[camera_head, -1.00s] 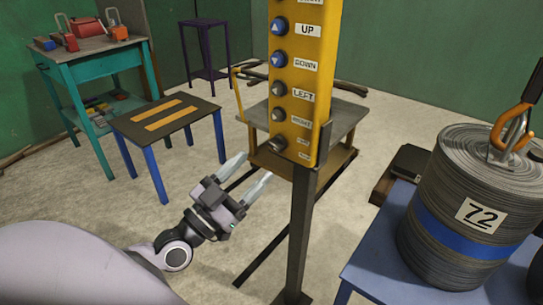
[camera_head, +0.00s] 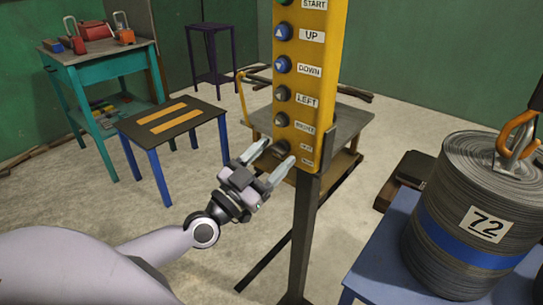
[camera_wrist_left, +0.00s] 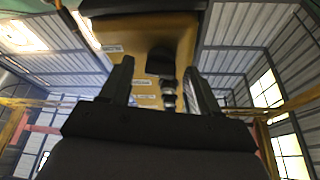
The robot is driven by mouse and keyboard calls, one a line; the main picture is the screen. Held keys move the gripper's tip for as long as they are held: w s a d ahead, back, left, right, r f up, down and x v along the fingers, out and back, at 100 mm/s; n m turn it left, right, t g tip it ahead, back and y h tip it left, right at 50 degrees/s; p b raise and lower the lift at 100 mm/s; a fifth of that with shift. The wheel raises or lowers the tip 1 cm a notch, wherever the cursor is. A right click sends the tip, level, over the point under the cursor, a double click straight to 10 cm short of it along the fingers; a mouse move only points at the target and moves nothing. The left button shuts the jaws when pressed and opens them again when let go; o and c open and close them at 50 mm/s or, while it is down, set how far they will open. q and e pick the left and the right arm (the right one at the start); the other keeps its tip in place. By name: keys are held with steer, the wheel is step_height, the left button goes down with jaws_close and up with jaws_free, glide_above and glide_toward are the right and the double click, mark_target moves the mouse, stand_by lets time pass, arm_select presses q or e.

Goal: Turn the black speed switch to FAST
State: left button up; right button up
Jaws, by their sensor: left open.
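The yellow control box (camera_head: 310,70) stands upright on a dark post, with START, UP, DOWN, LEFT and further buttons down its face. The speed switch (camera_head: 281,148) is the lowest control, beside two small labels too small to read. My left gripper (camera_head: 270,159) is open just in front of it, one finger on each side in the picture; I cannot tell whether they touch it. In the left wrist view a dark knob (camera_wrist_left: 160,63), which looks like the switch, shows ahead between the spread fingers (camera_wrist_left: 161,84). My right gripper is not in view.
A blue table (camera_head: 385,270) at the right carries a grey drum marked 72 (camera_head: 470,215). A low dark table (camera_head: 170,112) with orange strips and a teal bench (camera_head: 95,65) stand at the left. A wooden cart (camera_head: 350,125) stands behind the post (camera_head: 304,235).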

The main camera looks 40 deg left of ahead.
arm_select(q)
steer(key=shift+w, duration=0.1)
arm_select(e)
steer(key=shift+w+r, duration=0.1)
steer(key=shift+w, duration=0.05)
arm_select(q)
steer(key=c, duration=1)
steer(key=shift+c, duration=0.2)
